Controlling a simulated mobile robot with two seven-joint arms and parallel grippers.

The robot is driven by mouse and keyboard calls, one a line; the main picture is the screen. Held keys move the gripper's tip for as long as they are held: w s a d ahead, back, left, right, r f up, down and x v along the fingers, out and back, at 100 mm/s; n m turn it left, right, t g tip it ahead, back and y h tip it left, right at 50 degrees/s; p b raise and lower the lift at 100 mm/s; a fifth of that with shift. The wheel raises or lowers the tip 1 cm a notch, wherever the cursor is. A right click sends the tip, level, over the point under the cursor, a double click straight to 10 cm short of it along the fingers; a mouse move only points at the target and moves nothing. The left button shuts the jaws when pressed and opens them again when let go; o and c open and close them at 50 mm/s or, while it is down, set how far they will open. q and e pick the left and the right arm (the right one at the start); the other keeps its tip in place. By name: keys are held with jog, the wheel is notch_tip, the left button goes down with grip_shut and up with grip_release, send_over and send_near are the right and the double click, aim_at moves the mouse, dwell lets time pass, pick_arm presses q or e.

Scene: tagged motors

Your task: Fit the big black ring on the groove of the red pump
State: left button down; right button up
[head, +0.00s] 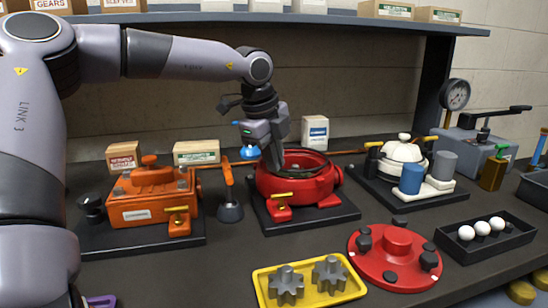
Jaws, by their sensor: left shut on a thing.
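The red pump (318,187) stands on a dark base plate in the middle of the bench, its round top open. The big black ring (318,155) shows as a dark curved band at the pump's top opening. My left gripper (275,163) reaches down at the left of this opening and is shut on the ring. The gripper hides the ring's left part. I cannot tell whether the ring sits in the groove or just above it. My right gripper is not in view.
An orange pump (150,195) stands left and a white pump (403,150) right. In front lie a yellow tray (262,288) with two gears, a red cover (375,272) with black knobs, and a black tray (470,250) with white balls. A shelf (300,18) runs above.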

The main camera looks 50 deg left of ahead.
pick_arm(q)
jog(key=shift+f+b, duration=0.35)
jog(key=shift+f, duration=0.05)
jog(key=shift+r, duration=0.25)
dwell(0.9)
jog(key=c, duration=0.6)
grip_release()
jog(key=shift+r, duration=0.7)
dwell(0.8)
notch_tip(320, 180, up, 6)
jog(key=p, duration=0.4)
jog(key=shift+f, duration=0.1)
dwell(0.3)
